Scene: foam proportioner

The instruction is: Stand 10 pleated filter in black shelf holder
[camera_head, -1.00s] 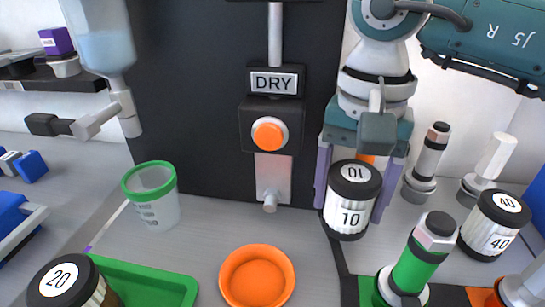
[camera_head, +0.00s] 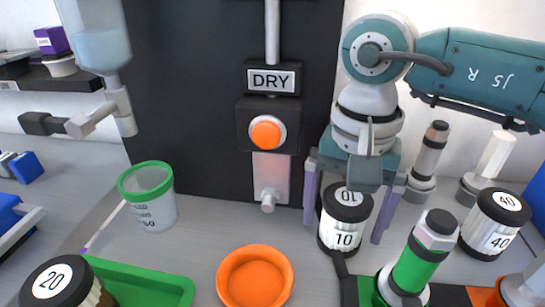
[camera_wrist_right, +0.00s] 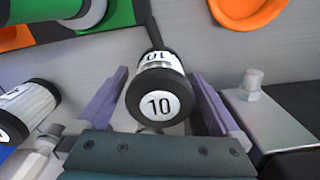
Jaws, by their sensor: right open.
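The 10 pleated filter (camera_head: 344,222), white with black end caps, stands upright on the grey tabletop below the DRY panel. It also shows in the right wrist view (camera_wrist_right: 160,95), its labelled cap towards the camera. My right gripper (camera_head: 343,218) is open, its purple fingers on either side of the filter; gaps show beside it in the wrist view. A black shelf (camera_head: 60,82) projects at the upper left; I cannot tell whether this is the black shelf holder. My left gripper is not in view.
The 40 filter (camera_head: 494,223) and a green-banded cylinder (camera_head: 413,262) stand to the right. An orange dish (camera_head: 254,277) and green-rimmed cup (camera_head: 148,196) lie left of the gripper. The 20 filter (camera_head: 60,284) is by a green tray (camera_head: 145,280). Bare tabletop shows between cup and dish.

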